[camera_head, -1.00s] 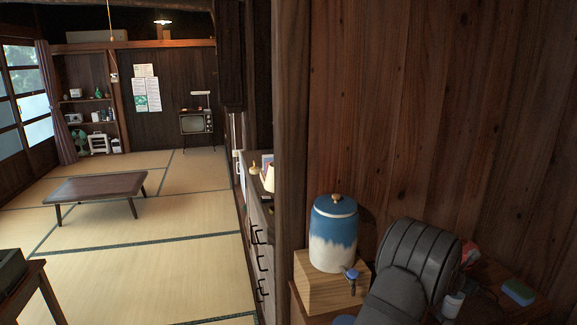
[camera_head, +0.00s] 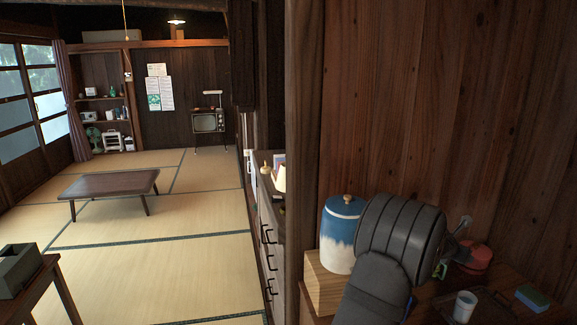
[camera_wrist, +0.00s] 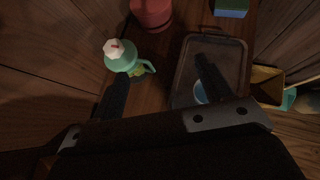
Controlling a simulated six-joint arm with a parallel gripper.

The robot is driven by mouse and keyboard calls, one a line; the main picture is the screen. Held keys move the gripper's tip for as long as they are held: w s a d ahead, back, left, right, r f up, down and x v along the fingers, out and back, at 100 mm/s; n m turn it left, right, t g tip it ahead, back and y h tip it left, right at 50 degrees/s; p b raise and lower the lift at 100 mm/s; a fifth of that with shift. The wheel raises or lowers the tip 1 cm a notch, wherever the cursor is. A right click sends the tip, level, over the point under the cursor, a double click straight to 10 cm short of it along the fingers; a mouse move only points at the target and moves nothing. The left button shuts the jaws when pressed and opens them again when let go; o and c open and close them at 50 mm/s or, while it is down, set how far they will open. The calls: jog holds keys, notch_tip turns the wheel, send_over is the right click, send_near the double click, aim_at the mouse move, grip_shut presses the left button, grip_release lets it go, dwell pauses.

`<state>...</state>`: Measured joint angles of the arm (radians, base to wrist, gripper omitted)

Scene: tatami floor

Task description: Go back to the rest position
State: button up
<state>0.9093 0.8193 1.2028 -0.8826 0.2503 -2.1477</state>
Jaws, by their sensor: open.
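My gripper (camera_wrist: 161,66) is open, its two dark fingers spread apart with nothing between them in the wrist view. It hangs above the dark wooden counter. Its left finger is in front of the counter near a green pot with a white lid (camera_wrist: 120,52). Its right finger overlaps a dark tray (camera_wrist: 225,48) and partly hides a cup (camera_wrist: 198,93) on it.
The dispenser stands on a wooden box (camera_head: 323,284). A red pot (camera_head: 475,260), a white cup (camera_head: 464,307) and a green and blue sponge (camera_head: 532,298) are on the counter at right. A wooden wall rises behind. The tatami floor (camera_head: 150,270) at left is largely open around a low table (camera_head: 110,184).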

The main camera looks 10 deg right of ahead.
jog(key=w+a+r, duration=0.3)
jog(key=a+r, duration=0.2)
jog(key=r, duration=0.1)
jog(key=shift+w+a, duration=0.2)
jog(key=shift+w, duration=0.2)
jog(key=shift+o, duration=0.2)
